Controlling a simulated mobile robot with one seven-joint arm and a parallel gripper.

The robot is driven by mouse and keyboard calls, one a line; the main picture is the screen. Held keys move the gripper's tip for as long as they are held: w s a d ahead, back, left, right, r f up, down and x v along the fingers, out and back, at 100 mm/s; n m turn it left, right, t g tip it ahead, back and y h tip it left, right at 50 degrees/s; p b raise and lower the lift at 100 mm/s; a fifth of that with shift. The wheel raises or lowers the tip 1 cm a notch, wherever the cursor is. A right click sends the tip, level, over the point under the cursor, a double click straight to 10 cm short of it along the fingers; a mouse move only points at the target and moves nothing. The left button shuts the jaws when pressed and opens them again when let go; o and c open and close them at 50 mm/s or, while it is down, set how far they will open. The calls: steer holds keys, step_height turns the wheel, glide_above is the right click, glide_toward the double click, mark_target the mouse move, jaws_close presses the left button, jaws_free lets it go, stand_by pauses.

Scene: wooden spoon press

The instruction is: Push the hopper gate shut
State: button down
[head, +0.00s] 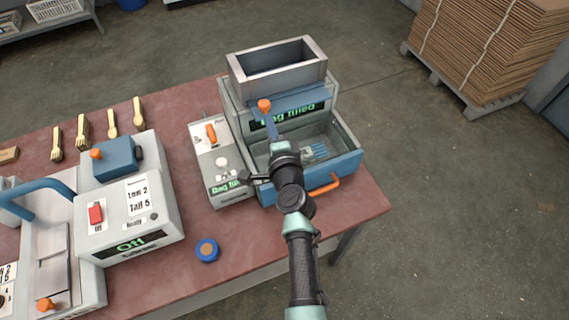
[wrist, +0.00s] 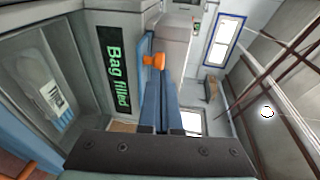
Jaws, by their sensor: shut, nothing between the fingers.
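The hopper (head: 277,65) is a grey open-topped box on the machine at the back of the table. A blue gate plate (head: 305,97) lies under its front edge, with an orange knob (head: 264,105) at its left end. The knob also shows in the wrist view (wrist: 154,61). My gripper (head: 269,120) is shut and empty, its blue fingers reaching up to the knob. In the wrist view the fingertips (wrist: 165,75) are right beside the knob; I cannot tell if they touch. How far the gate stands open is not clear. The green display (wrist: 115,70) reads "Bag filled".
A blue-fronted tray (head: 345,165) with an orange handle (head: 325,184) lies below my gripper and holds a bag of forks (head: 316,152). A control box (head: 218,165) stands to the left. A blue roll (head: 207,249) lies on the red table.

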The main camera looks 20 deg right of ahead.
steer(key=v, duration=1.1)
steer(key=w+a+r+n+t+y, duration=0.1)
steer(key=w+a+r+n+t, duration=0.2)
steer(key=r, duration=0.7)
steer(key=a+r+n+y, duration=0.15)
steer(key=r+n, duration=0.35)
steer(key=r, duration=0.5)
steer(key=w+a+r+n+t, duration=0.2)
steer(key=a+r+n, duration=0.2)
steer(key=r, duration=0.6)
steer(key=s+a+r+n+t, duration=0.1)
steer(key=s+r+n+t, duration=0.1)
steer(key=s+r, duration=0.3)
steer(key=s+a+r+n+t, duration=0.2)
steer(key=s+r, duration=0.3)
steer(key=r, duration=0.8)
steer(key=s+a+r+n+t, duration=0.2)
steer(key=s+r, duration=0.3)
steer(key=r, duration=0.3)
steer(key=shift+s+r+n, duration=0.2)
steer(key=shift+r+n, duration=0.2)
steer(key=shift+n, duration=0.3)
steer(key=shift+h, duration=0.25)
